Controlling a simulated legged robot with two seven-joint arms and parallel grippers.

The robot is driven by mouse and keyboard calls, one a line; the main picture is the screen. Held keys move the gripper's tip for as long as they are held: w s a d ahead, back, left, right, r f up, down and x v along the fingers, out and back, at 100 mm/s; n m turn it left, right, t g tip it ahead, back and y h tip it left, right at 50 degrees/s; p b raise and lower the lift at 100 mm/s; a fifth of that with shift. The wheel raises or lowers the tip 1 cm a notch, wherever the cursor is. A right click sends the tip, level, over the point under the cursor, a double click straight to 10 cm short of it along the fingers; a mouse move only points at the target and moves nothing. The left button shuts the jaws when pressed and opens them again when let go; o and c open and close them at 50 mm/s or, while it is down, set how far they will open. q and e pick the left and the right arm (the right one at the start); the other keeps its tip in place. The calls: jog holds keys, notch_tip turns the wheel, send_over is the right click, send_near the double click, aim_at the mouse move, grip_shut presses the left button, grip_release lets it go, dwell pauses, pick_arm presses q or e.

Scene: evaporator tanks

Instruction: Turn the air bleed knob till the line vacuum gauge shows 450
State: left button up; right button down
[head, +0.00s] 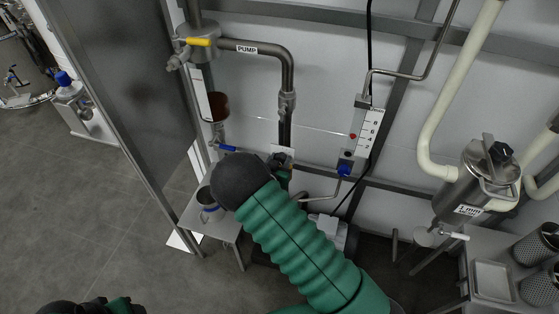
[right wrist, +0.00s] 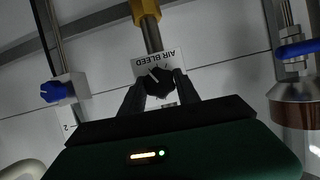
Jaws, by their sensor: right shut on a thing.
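The air bleed knob (right wrist: 158,82) is black with a pale pointer line, under a white AIR BLEED label (right wrist: 158,63) on the pipe in the right wrist view. My right gripper (right wrist: 159,90) is shut on it, one finger on each side. In the head view my green right arm and its dark joint hide most of this spot; the gripper (head: 281,170) shows only in part below the label (head: 281,153). I cannot make out a line vacuum gauge or its reading in either view. My left gripper cannot be seen.
A pipe marked PUMP (head: 247,49) with a yellow-handled valve (head: 199,41) runs above. A scaled flow tube (head: 365,128) with a blue knob (head: 345,170) is right of the knob. A blue-handled valve (right wrist: 299,49) is at right in the wrist view. A small table (head: 222,232) stands below.

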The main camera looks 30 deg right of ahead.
jog(key=c, duration=0.9)
grip_release()
jog(key=shift+f, duration=0.1)
jog(key=p+v, duration=0.9)
jog(key=v, duration=0.8)
jog(key=shift+w, duration=0.1)
